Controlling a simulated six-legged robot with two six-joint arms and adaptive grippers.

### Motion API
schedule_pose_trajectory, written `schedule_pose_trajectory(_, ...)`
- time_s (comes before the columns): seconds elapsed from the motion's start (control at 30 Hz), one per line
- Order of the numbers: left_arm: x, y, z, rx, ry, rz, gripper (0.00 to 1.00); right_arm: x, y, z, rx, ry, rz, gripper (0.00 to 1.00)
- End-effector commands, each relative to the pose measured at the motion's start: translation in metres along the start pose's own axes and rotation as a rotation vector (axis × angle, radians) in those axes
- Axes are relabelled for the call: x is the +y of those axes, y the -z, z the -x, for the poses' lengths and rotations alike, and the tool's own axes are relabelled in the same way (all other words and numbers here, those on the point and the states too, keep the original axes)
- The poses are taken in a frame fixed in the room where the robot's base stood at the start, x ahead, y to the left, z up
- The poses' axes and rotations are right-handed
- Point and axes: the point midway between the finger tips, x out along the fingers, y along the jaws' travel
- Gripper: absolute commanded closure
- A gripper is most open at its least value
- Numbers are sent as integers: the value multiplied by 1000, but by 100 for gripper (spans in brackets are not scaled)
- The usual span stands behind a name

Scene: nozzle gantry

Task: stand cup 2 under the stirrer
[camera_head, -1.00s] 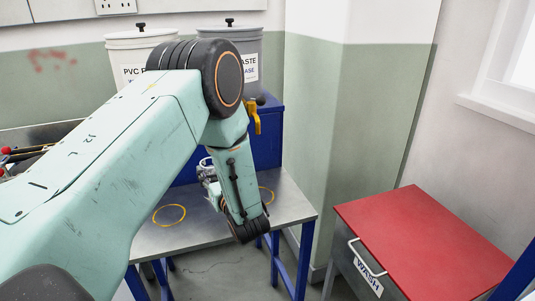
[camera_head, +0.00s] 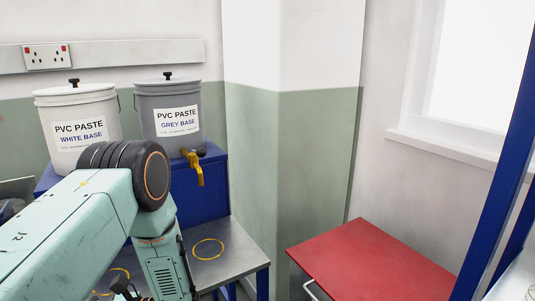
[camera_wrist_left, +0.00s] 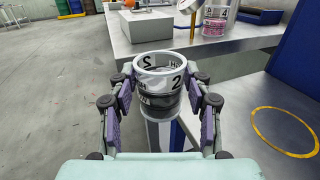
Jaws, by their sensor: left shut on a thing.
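Cup 2 (camera_wrist_left: 160,88) is a white cup marked with a black 2, dark around its lower half, upright in the left wrist view. My left gripper (camera_wrist_left: 161,98) is shut on it, with one finger on each side. In the head view my left arm comes in from the left and bends down past the bottom edge, so the cup and fingertips are hidden there. No stirrer can be made out in these frames. My right gripper is not in view.
A steel table (camera_head: 235,268) has yellow rings; one ring (camera_wrist_left: 285,132) lies right of the cup. Another cup (camera_wrist_left: 214,18) with pink contents stands behind. A yellow tap (camera_head: 195,167) sits below the grey pail (camera_head: 168,95).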

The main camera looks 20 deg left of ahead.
Motion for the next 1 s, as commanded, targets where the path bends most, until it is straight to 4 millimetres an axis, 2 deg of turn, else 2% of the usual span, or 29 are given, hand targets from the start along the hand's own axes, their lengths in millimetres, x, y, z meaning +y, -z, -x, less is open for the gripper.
schedule_pose_trajectory(0.1,42,6,-1,-1,-183,-1,91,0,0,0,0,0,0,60)
schedule_pose_trajectory(0.27,96,10,9,0,-432,-2,91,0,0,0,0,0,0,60)
schedule_pose_trajectory(0.47,156,9,38,0,-753,-3,91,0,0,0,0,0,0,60)
schedule_pose_trajectory(0.7,211,0,96,1,-1160,-3,91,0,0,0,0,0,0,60)
schedule_pose_trajectory(0.83,229,-8,134,1,-1391,-4,91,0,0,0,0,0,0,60)
schedule_pose_trajectory(1.0,236,-21,189,2,-1704,-5,91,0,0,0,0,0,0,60)
